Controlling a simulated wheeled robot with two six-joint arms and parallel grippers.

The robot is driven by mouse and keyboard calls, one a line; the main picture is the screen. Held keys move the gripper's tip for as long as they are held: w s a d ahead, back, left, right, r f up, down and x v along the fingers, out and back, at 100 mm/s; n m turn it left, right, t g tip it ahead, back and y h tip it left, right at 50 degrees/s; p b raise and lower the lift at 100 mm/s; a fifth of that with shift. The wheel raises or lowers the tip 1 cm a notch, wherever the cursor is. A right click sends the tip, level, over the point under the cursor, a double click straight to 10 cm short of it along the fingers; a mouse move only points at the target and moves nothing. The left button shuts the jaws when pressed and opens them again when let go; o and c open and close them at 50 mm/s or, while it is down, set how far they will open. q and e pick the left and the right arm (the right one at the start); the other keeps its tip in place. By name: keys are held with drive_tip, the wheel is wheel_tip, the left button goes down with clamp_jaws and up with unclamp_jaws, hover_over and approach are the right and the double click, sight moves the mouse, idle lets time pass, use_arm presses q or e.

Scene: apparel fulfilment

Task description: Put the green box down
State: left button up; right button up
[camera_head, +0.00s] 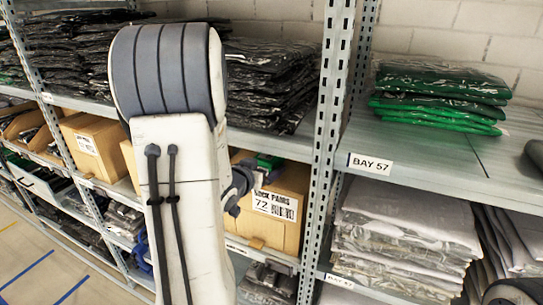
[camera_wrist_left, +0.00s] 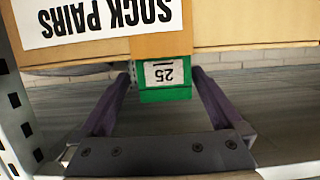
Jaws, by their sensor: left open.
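The green box (camera_wrist_left: 165,96) carries a white number label. In the left wrist view it lies between the two fingers of my left gripper (camera_wrist_left: 160,76), with narrow gaps at its sides. My left gripper is open. In the head view a green patch that looks like the box (camera_head: 268,161) shows at the top of a cardboard carton marked "sock pairs 72" (camera_head: 288,220). I cannot tell whether it lies in or on the carton. My left arm hides much of the carton, and the left gripper (camera_head: 240,188) shows only partly beside it. My right gripper is not seen.
A shelf upright (camera_head: 322,125) stands right of the carton. The shelf above it holds dark bagged garments (camera_head: 270,75). The shelf marked Bay 57 (camera_head: 430,160) holds green bagged garments (camera_head: 440,95) and has bare room in front. Grey bagged garments (camera_head: 405,230) lie below.

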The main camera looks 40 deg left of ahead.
use_arm(q)
drive_tip(key=p+x, duration=0.1)
drive_tip(key=x, duration=0.2)
drive_tip(key=shift+w+a+r+p, duration=0.15)
drive_tip(key=shift+a+p, duration=0.2)
drive_tip(key=shift+p, duration=0.05)
drive_tip(key=shift+w+a+f, duration=0.15)
drive_tip(key=shift+w+f, duration=0.1)
drive_tip(key=shift+w, duration=0.35)
drive_tip(key=c, duration=1.5)
drive_tip(key=shift+r, duration=0.1)
